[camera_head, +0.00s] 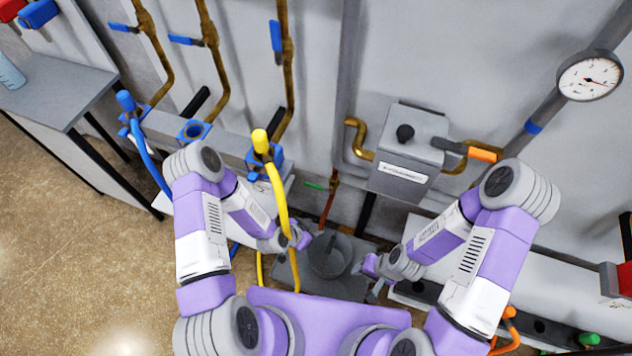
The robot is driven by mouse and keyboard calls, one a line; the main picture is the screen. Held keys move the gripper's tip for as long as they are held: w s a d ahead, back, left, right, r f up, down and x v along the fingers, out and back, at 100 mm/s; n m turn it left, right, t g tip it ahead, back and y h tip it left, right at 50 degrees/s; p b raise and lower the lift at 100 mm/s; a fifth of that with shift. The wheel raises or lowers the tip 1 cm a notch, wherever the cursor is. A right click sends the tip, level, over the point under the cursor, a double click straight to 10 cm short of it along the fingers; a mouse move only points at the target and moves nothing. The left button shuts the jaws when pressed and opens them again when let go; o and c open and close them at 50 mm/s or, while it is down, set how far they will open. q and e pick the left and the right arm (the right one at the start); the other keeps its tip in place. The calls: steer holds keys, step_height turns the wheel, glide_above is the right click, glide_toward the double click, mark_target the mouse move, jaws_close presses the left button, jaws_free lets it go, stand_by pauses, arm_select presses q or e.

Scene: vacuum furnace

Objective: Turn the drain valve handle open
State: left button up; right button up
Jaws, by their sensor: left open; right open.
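I cannot tell for sure which handle is the drain valve's. A small green lever handle (316,186) sits low on a reddish pipe (327,205) in the middle, above a dark round pot (330,256). An orange-tipped lever handle (482,154) sits on the brass pipe right of a grey box (404,150). My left gripper (304,240) is open, below the green handle and beside the pot, touching neither handle. My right gripper (366,268) is open, right of the pot and well below the orange handle. Both gripper tips are small and partly hidden.
Blue lever handles (277,35) sit on brass pipes at the upper left. A yellow hose (279,200) and a blue hose (148,160) hang by my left arm. A pressure gauge (588,79) is at upper right. A grey table (55,90) stands left; the floor there is clear.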

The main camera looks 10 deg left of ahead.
mark_target(312, 187)
arm_select(q)
steer(key=w+a+m+t, duration=0.1)
steer(key=w+m+t, duration=0.2)
steer(key=m, duration=0.1)
steer(key=w+a+m+t+y+b, duration=0.1)
steer(key=w+m+t, duration=0.2)
steer(key=m+t, duration=0.1)
steer(key=w+a+m+t+b, duration=0.1)
steer(key=w+m+t, duration=0.2)
steer(key=w+m, duration=0.1)
steer(key=shift+w+a+t, duration=0.1)
steer(key=shift+a+t, duration=0.05)
steer(key=shift+t, duration=0.25)
steer(key=shift+w+r+m+y, duration=0.1)
steer(key=shift+w+m+y, duration=0.1)
steer(key=shift+m+y, duration=0.15)
steer(key=w, duration=0.2)
steer(key=w+d+b, duration=0.1)
steer(key=w, duration=0.1)
steer(key=w+b, duration=0.1)
steer(key=w, duration=0.2)
steer(key=shift+d, duration=0.15)
jaws_close()
